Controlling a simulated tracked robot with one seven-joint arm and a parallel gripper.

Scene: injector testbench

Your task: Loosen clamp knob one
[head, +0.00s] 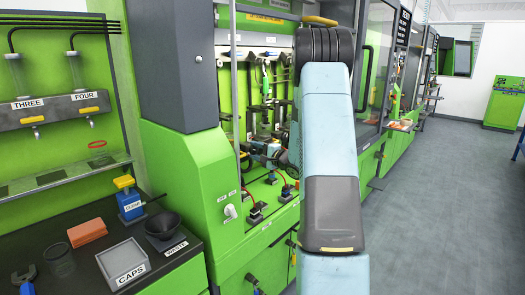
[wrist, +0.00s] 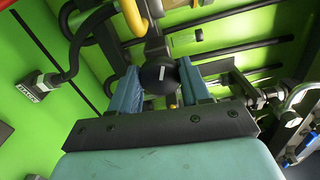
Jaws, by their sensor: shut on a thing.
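A round black knob (wrist: 158,77) with a white mark on its face shows in the wrist view; I take it to be the clamp knob, though I cannot read a number on it. My gripper (wrist: 157,88) has its two blue fingers on either side of the knob and is shut on it. In the head view, my gripper (head: 265,150) is inside the green testbench (head: 170,170), partly hidden behind my own arm. The knob cannot be made out in the head view.
A yellow handle and black hoses are close above the knob in the wrist view. A metal pipe fitting (wrist: 290,118) is at the right. In the head view, a caps tray (head: 122,258) and a black waste bowl (head: 163,226) stand on the left bench. The right aisle floor is clear.

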